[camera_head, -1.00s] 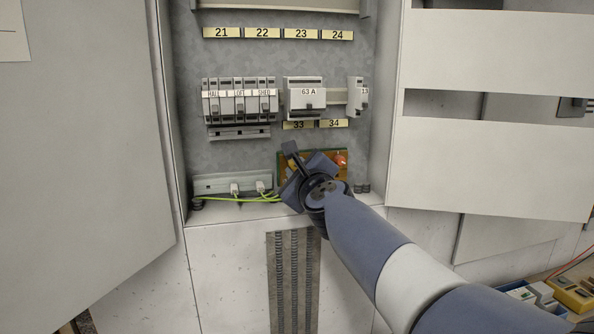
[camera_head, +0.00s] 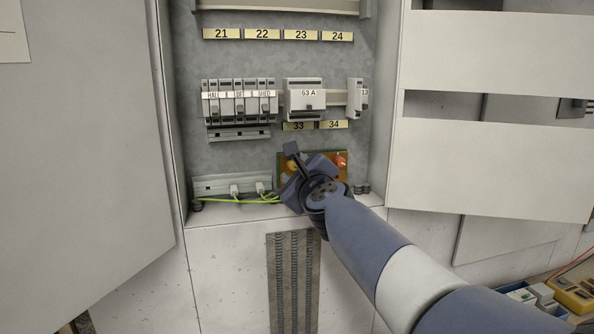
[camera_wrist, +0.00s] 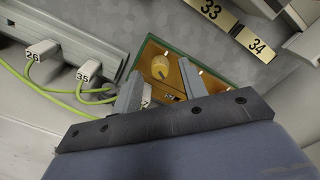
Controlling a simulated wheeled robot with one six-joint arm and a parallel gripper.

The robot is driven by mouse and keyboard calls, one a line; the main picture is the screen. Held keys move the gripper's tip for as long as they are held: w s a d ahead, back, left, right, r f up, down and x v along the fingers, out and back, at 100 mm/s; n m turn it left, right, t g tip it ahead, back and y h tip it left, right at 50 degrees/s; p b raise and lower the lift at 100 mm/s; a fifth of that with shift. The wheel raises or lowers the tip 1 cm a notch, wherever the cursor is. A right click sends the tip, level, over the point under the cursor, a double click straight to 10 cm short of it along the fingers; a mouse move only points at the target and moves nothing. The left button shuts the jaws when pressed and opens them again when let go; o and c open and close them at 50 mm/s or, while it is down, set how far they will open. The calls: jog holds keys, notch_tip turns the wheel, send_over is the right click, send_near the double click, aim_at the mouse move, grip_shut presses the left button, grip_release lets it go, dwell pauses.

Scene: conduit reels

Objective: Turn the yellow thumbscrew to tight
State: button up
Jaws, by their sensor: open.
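The yellow thumbscrew (camera_wrist: 160,67) is a round knob on the orange-brown panel with a green edge (camera_wrist: 203,66), at the back of the cabinet floor. In the head view a bit of yellow (camera_head: 292,166) shows beside my gripper, and the panel (camera_head: 313,156) is mostly hidden behind it.
Left of the panel, a grey rail (camera_head: 215,183) carries terminal blocks (camera_wrist: 41,50) with green-yellow wires (camera_wrist: 52,99). A red-orange part (camera_head: 341,160) sits on the panel's right. Breakers (camera_head: 239,101) hang above. The open door (camera_head: 85,150) stands left and the cabinet's side wall bounds the right.

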jog(key=v, duration=1)
jog(key=shift+s+p, duration=0.35)
jog(key=shift+p, duration=0.05)
jog(key=shift+d, duration=0.1)
jog(key=x, duration=1)
jog(key=shift+w+b, duration=0.4)
jog(key=shift+s, duration=0.1)
